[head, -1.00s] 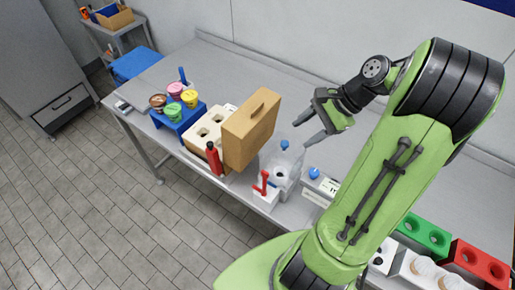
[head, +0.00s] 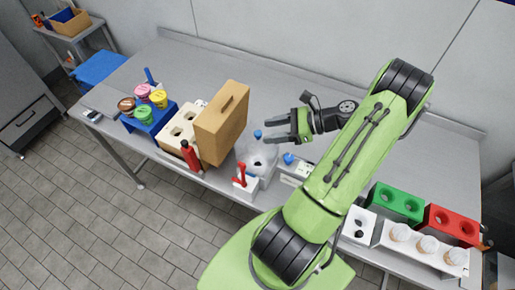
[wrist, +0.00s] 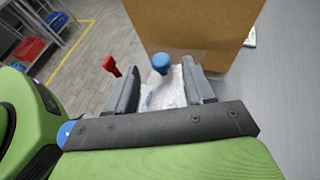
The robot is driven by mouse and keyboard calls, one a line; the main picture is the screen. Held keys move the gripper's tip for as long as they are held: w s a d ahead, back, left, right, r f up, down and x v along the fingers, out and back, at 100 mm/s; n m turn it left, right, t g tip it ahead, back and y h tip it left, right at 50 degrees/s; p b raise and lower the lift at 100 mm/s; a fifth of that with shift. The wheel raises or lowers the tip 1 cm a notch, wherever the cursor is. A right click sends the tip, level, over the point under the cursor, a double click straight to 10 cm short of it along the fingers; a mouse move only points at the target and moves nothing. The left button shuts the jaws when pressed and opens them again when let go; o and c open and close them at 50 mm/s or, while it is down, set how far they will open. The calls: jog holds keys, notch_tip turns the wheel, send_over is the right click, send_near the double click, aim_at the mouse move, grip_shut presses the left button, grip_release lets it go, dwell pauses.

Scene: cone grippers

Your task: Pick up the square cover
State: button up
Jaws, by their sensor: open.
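A clear, square-sided cover (head: 248,153) with a blue knob (head: 258,134) stands near the table's front, right of a tall tan box. I see no contact. The wrist view shows both fingers of my gripper (wrist: 160,74) apart. What lies under the clear cover is hard to make out.
The tan box (head: 222,122) with a top handle stands close left of the clear cover. A red-handled item (head: 241,173) and a red bottle (head: 190,156) are near the front edge. Coloured cups and holders are farther left.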

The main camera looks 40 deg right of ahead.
aim_at(258, 132)
jog(key=x, duration=0.5)
jog(key=shift+f, duration=0.1)
jog(key=shift+s+d, duration=0.1)
jog(key=shift+c, duration=1.1)
grip_shut()
